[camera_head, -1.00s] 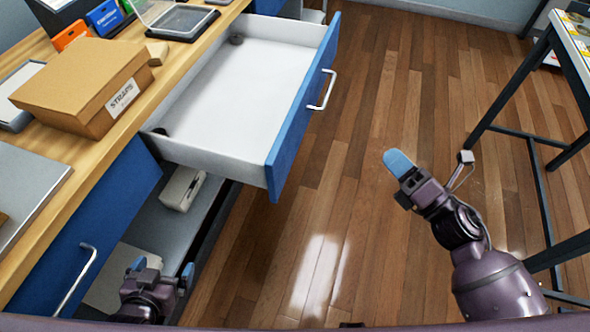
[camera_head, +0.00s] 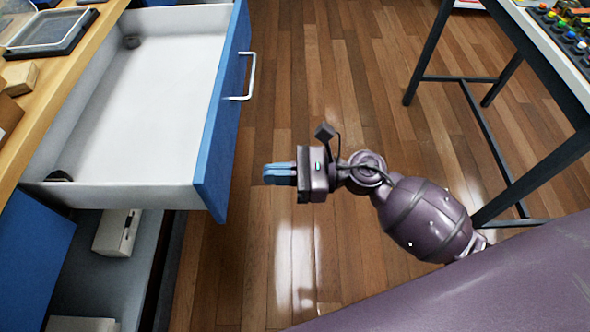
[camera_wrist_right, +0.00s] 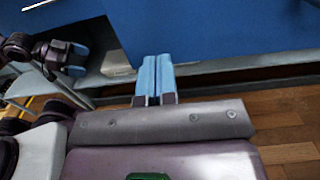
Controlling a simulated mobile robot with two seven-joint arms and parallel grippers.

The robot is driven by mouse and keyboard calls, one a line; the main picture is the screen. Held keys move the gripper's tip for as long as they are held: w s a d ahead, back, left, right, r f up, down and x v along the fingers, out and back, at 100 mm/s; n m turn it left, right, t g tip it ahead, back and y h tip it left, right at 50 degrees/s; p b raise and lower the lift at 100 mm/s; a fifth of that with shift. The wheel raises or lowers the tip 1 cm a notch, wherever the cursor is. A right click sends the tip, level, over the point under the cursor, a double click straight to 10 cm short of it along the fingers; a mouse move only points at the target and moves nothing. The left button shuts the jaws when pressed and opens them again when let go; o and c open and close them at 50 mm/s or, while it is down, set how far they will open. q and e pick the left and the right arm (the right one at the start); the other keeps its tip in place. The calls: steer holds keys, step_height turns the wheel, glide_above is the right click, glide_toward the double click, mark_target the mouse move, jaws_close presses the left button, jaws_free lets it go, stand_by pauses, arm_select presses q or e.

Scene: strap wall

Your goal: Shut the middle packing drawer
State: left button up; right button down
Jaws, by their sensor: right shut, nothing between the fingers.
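The drawer (camera_head: 140,105) with a white inside and a blue front (camera_head: 222,120) stands pulled out from the bench, its silver handle (camera_head: 250,78) facing right. A small dark round thing lies in its far corner and another in its near corner. My right gripper (camera_head: 266,174) is shut and empty, pointing left, just right of the near end of the blue front. In the wrist view its fingers (camera_wrist_right: 156,70) point toward a blue panel (camera_wrist_right: 210,30); contact cannot be told. My left gripper (camera_wrist_right: 76,58) shows only in the wrist view, at left, with fingers apart.
Below the drawer is a grey open space with a white box (camera_head: 117,232). A blue front (camera_head: 30,250) is at lower left. A dark-framed table (camera_head: 560,60) with colourful items stands at right. The wood floor (camera_head: 330,80) between is clear.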

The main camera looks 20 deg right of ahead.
mark_target(222, 175)
steer(key=x, duration=0.7)
steer(key=shift+a, duration=0.2)
steer(key=shift+a, duration=0.1)
